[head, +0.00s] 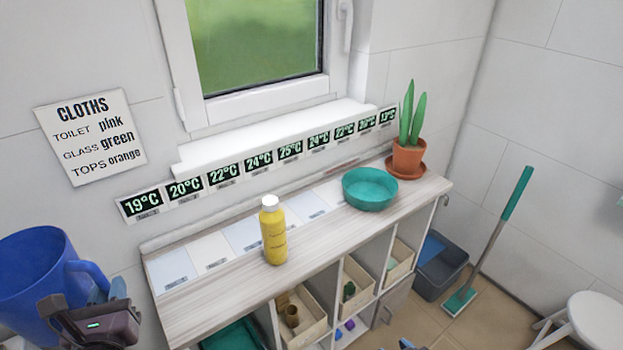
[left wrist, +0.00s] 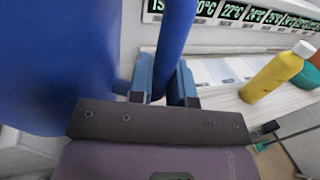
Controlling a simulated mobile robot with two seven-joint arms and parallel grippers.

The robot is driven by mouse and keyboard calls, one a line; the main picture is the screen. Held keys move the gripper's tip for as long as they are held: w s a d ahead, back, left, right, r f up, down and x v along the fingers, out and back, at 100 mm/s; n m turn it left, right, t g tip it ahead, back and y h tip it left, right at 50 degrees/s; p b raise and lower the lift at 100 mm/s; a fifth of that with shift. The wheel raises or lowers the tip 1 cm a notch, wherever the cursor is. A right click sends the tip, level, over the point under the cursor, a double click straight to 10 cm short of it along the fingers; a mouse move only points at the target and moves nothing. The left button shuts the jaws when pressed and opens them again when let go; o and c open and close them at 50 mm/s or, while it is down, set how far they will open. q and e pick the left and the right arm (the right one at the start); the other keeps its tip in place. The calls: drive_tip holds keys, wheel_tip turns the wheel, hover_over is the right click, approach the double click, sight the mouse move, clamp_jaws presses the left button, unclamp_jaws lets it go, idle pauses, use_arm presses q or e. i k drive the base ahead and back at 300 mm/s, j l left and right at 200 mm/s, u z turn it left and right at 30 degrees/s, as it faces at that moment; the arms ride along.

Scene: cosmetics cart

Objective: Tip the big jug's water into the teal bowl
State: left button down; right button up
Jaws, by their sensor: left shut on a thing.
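The big blue jug (head: 35,275) is at the left edge of the head view, left of the counter and roughly upright. Its handle faces right. My left gripper (head: 88,303) is shut on that handle; in the left wrist view the handle (left wrist: 174,45) passes between the two fingers (left wrist: 164,85), and the jug's body (left wrist: 60,60) fills the left. I cannot see any water in the jug. The teal bowl (head: 370,190) stands on the counter's far right part, well away from the jug. A small dark piece at the bottom edge may be my right gripper (head: 408,344).
A yellow bottle with a white cap (head: 273,232) stands on the counter (head: 215,290) between jug and bowl. A potted plant (head: 408,150) stands right behind the bowl. Number cards line the wall behind. Cubbies with boxes are below; a grey bin (head: 440,275) and a stool (head: 598,318) stand right.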

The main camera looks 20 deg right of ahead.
sight(369, 189)
drive_tip(key=l+u, duration=0.1)
drive_tip(key=l, duration=0.45)
drive_tip(key=k+l+u, duration=0.1)
drive_tip(key=l, duration=0.5)
drive_tip(key=k+l+u, duration=0.15)
drive_tip(key=l, duration=0.4)
drive_tip(key=l+u, duration=0.1)
drive_tip(key=l, duration=0.45)
drive_tip(key=k, duration=0.05)
